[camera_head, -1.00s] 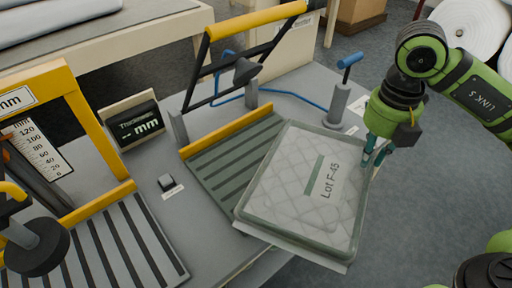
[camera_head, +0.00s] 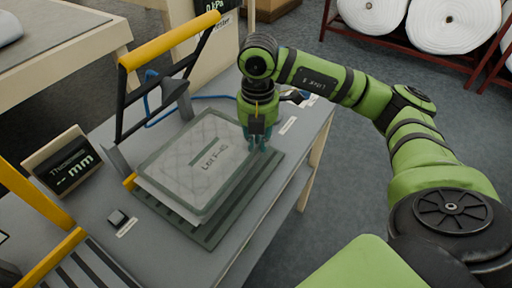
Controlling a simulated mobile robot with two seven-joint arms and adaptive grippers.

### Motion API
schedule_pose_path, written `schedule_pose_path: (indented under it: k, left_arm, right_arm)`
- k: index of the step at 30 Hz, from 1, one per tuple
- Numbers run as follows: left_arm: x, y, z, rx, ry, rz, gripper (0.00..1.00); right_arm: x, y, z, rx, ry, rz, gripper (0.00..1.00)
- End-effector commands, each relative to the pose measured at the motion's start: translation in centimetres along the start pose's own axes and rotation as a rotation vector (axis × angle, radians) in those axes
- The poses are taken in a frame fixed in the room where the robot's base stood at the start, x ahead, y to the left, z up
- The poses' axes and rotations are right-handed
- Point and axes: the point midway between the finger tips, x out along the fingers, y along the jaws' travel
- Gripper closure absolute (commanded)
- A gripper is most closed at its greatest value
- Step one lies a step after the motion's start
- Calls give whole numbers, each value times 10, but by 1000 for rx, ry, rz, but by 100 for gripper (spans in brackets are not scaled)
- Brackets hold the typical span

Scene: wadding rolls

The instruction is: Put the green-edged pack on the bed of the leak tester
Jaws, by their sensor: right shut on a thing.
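The leak tester's raised frame with a yellow bar (camera_head: 170,42) stands up behind the pack. My right gripper (camera_head: 257,143) is shut on the pack's right edge; its fingertips are partly hidden. My left gripper is out of view.
A thickness display (camera_head: 65,172) and a small dark block (camera_head: 118,217) stand on the table left of the bed. A yellow-framed gauge with a slatted base (camera_head: 85,268) is at the lower left. White rolls (camera_head: 447,22) lie on a rack at the back right.

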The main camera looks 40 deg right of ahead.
Motion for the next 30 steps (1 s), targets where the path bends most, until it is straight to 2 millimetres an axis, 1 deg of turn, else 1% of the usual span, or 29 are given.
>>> schedule_pose_path:
  k: [2, 6, 10, 18, 22, 23, 24, 30]
  left_arm:
    - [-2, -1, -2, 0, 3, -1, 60]
    - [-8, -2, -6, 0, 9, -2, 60]
    - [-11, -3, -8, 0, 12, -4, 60]
    - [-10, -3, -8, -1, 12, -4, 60]
    - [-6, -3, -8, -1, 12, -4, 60]
    - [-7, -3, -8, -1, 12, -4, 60]
    - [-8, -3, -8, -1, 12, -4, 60]
    - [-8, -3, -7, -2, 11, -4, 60]
  right_arm:
    - [5, 2, 0, 2, 0, -2, 100]
    - [25, 0, 0, 1, 1, -6, 100]
    - [39, 1, 0, 0, 1, -1, 100]
    - [42, 2, 0, 0, -1, 1, 100]
    - [46, 2, 0, 0, 0, 0, 100]
    - [45, 1, 0, 0, -1, 0, 69]
    - [45, 1, 0, 0, -1, 0, 58]
    - [45, 1, 0, 0, 0, -1, 58]
